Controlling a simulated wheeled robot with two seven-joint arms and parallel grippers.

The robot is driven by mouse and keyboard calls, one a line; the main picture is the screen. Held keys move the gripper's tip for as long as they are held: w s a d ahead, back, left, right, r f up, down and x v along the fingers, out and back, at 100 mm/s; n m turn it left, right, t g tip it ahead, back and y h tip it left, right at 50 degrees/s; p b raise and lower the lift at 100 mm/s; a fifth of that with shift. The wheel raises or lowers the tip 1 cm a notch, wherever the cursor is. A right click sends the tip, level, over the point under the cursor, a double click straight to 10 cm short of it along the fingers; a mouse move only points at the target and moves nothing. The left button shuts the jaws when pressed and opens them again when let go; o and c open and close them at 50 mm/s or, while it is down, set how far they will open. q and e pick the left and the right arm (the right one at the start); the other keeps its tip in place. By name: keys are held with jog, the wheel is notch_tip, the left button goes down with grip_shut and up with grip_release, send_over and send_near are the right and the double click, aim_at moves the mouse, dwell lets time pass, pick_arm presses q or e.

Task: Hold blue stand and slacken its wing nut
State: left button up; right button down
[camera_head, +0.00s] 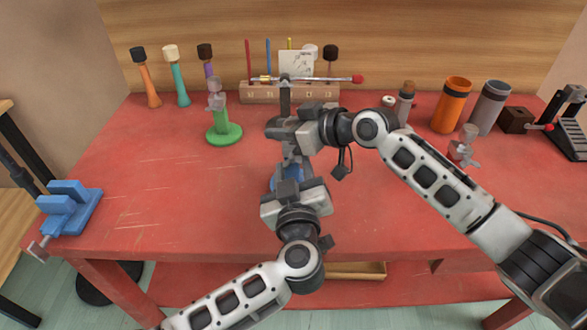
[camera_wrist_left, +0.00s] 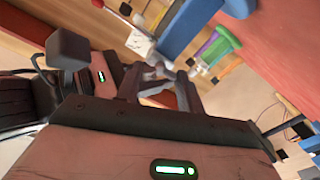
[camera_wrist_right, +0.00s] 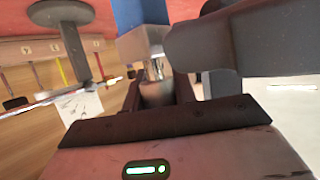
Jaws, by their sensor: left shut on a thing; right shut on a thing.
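The blue stand (camera_head: 274,181) stands on the red table at the middle, mostly hidden behind my grippers. My left gripper (camera_head: 289,182), the lower one, is shut at the stand; its exact contact is hidden. Blue surface also shows in the left wrist view (camera_wrist_left: 190,25), above the fingers. In the right wrist view the blue post (camera_wrist_right: 133,12) runs into a grey collar (camera_wrist_right: 139,45), with a shiny screw part (camera_wrist_right: 154,66) beside it. My right gripper (camera_head: 289,148) is shut on the grey knob-like wing nut (camera_wrist_right: 157,93), partly hidden between its fingers.
A green stand (camera_head: 224,133) is behind on the left, a blue clamp (camera_head: 70,207) at the table's left edge. A wooden rack (camera_head: 250,93) and a red-tipped rod (camera_head: 330,79) are behind the grippers. Orange (camera_head: 452,105) and grey cylinders (camera_head: 489,108) stand back right. The front left is clear.

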pick_arm(q)
jog(key=shift+n, duration=1.9)
jog(key=o, duration=1)
